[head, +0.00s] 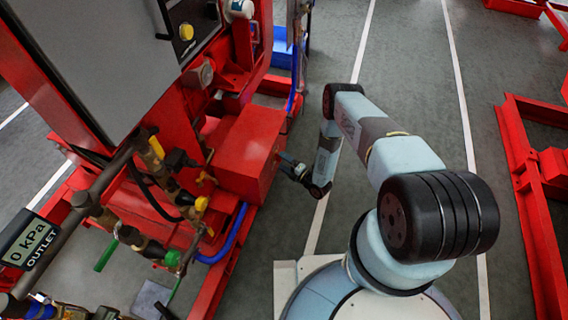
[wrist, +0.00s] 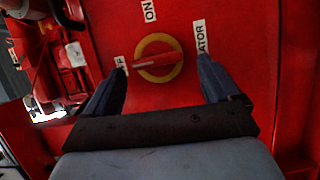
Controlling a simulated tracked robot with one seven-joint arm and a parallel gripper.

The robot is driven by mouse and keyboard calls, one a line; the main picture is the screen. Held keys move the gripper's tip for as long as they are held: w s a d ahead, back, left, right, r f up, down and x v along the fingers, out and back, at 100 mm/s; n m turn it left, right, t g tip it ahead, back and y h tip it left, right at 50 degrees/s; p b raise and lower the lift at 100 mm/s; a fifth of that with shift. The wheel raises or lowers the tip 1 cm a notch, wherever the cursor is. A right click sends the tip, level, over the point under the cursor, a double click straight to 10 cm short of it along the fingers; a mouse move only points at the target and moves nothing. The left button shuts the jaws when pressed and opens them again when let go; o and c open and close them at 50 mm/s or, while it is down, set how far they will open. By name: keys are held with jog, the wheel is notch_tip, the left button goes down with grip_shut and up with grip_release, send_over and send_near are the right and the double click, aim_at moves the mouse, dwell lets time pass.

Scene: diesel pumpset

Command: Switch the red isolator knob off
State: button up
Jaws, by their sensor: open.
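The red isolator knob (wrist: 158,62) sits on a yellow round plate (wrist: 159,44) on a red panel in the wrist view. Its bar lies nearly across the picture, with its left end toward a label reading "FF" (wrist: 120,63), partly hidden by a finger. An "ON" label (wrist: 149,10) is above the knob. My gripper (wrist: 162,64) is open, one finger on each side of the knob, apparently not touching the bar. In the head view my gripper (head: 288,164) is beside the red box (head: 250,150); the knob is hidden there.
A label ending "ATOR" (wrist: 200,38) is right of the knob. Valves and pipes (head: 165,185) and a blue hose (head: 232,235) are left of the arm. A red frame (head: 535,180) stands at right. Grey floor between is clear.

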jog(key=v, duration=1.3)
